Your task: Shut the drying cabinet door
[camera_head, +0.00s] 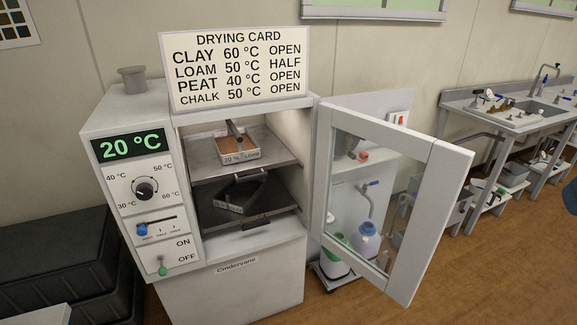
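The drying cabinet (225,290) is a pale grey unit with a control panel on its left side and an open chamber on the right. Its door (440,215) has a white frame and a clear pane. It is hinged at the chamber's right edge and stands wide open, swung out to the right. On the upper shelf (205,170) sits a tray of brown soil (240,155) labelled "20 % LOAM", with a dark handle. On the lower shelf (215,220) is a dark angular object (243,195). My gripper is not in view.
The display (130,145) reads 20 °C, and the green switch (162,270) is at OFF. A drying card (236,68) stands on top. Bottles (366,238) and a stand show behind the door pane. Dark cases (60,265) lie left; a sink bench (515,115) stands right. Floor is clear at lower right.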

